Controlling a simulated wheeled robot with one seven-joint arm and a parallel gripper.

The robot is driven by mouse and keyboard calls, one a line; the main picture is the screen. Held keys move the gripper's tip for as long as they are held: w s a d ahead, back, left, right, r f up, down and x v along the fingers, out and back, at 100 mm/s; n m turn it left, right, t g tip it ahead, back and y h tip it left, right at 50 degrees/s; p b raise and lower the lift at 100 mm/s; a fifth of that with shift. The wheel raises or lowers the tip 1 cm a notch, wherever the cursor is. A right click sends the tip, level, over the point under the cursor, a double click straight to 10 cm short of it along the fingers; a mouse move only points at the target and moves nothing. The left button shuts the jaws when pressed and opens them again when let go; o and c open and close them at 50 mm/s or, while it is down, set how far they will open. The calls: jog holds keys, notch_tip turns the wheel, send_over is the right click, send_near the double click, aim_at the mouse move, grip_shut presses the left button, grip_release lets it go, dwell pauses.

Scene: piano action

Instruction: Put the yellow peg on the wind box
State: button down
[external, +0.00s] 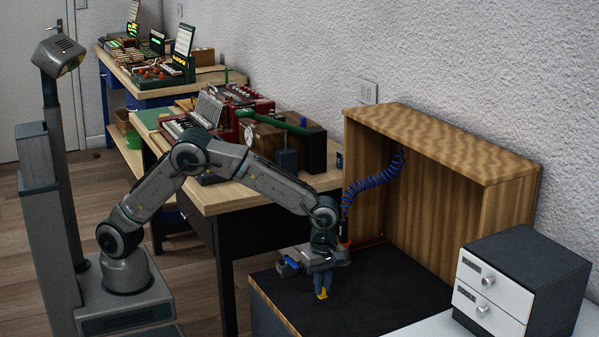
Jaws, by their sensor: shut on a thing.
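The yellow peg (322,294) is a small yellow piece at the tips of my gripper (323,287). My gripper points down and is shut on it, over the dark surface (375,305) in front of the open wooden booth. The fingers hide most of the peg, and I cannot tell whether it touches the surface. A brown wooden box with a round dial (262,137) stands on the middle bench, behind my forearm. It may be the wind box, but no label is readable.
The wooden booth (430,145) has a coiled blue hose (375,180) inside. A drawer cabinet (520,285) stands at the right. The dark surface around my gripper is mostly clear.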

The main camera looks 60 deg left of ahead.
jog(key=shift+s+d+r, duration=0.1)
jog(key=shift+s, duration=0.05)
